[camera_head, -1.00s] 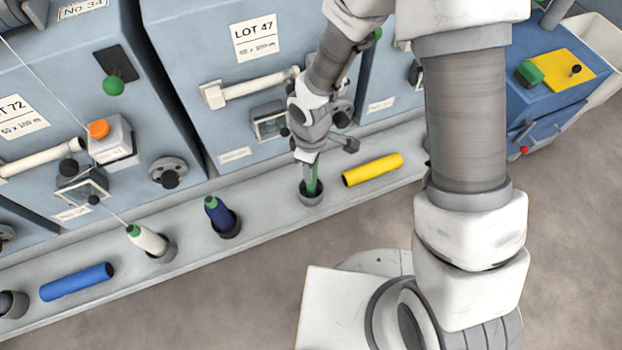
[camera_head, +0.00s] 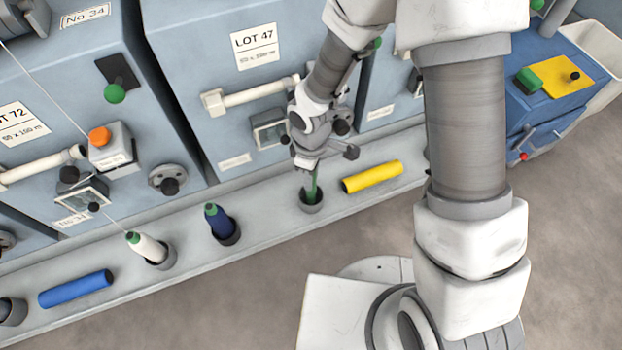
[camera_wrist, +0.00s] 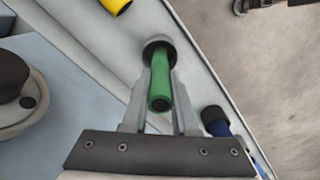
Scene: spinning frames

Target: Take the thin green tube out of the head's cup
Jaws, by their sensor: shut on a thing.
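The thin green tube (camera_head: 311,186) stands near upright below my gripper (camera_head: 308,178), with its lower end at the mouth of a dark grey cup (camera_head: 311,202) on the ledge. In the wrist view the green tube (camera_wrist: 161,86) lies between the two fingers of my gripper (camera_wrist: 160,84), which are shut on it. The far end of the tube meets the cup (camera_wrist: 159,45) there. I cannot tell whether its lower end is still inside the cup or just above it.
A yellow tube (camera_head: 372,176) lies on the ledge (camera_head: 268,227) right of the cup. A blue wound bobbin (camera_head: 220,222) and a white one (camera_head: 148,246) stand in cups to the left. A blue tube (camera_head: 75,289) lies farther left. Grey machine housings (camera_head: 190,60) stand behind.

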